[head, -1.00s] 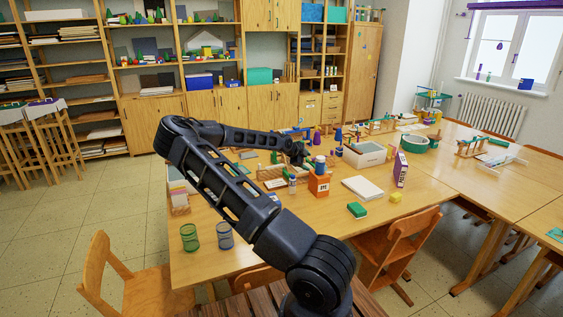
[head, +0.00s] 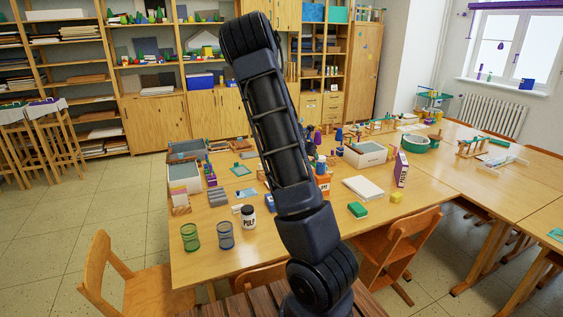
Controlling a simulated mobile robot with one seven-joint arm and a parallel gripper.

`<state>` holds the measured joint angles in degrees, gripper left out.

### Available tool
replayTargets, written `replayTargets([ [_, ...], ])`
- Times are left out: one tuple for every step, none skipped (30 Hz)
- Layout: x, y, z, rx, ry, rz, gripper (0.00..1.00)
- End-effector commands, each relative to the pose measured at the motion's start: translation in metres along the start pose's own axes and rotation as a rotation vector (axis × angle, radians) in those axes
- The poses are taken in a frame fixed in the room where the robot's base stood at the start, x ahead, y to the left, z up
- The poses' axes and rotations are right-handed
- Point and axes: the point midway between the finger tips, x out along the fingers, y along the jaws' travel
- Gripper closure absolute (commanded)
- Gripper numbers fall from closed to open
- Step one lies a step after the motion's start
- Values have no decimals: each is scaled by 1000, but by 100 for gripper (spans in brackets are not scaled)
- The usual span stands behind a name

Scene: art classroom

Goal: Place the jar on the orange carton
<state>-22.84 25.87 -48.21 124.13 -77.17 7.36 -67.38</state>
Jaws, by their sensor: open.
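A white jar with a dark lid and dark lettering (head: 248,216) stands upright on the near left part of the table, beside a blue-grey glass. The orange carton (head: 325,186) stands near the middle of the table, partly hidden behind my arm. A small blue-topped container (head: 320,167) shows at the carton's top; I cannot tell whether it stands on it or behind it.
A green glass (head: 190,237) and a blue-grey glass (head: 225,235) stand near the table's front left edge. A white book (head: 363,188), a green sponge-like block (head: 357,209) and a purple-and-white carton (head: 401,169) lie or stand right of the orange carton. Chairs stand at the front edge.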

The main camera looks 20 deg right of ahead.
Motion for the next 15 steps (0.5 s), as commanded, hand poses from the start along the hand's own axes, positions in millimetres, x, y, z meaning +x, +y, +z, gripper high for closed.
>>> replayTargets([
  [-11,-3,1,88,7,7,35],
  [-17,-5,1,140,12,8,35],
  [-25,-7,0,209,19,9,35],
  [-31,-9,0,262,25,10,35],
  [-37,-10,-1,311,31,11,35],
  [-46,-13,-2,379,40,10,35],
  [-52,-15,-3,429,47,10,35],
  [-59,-17,-4,480,55,9,35],
  [-68,-19,-5,545,66,9,35],
  [-75,-21,-6,593,74,7,35],
  [-82,-23,-7,641,82,6,35],
  [-92,-26,-8,705,95,3,35],
  [-99,-27,-10,751,105,1,35],
  [-106,-29,-11,799,114,-1,35],
  [-116,-32,-13,860,128,-5,35],
])
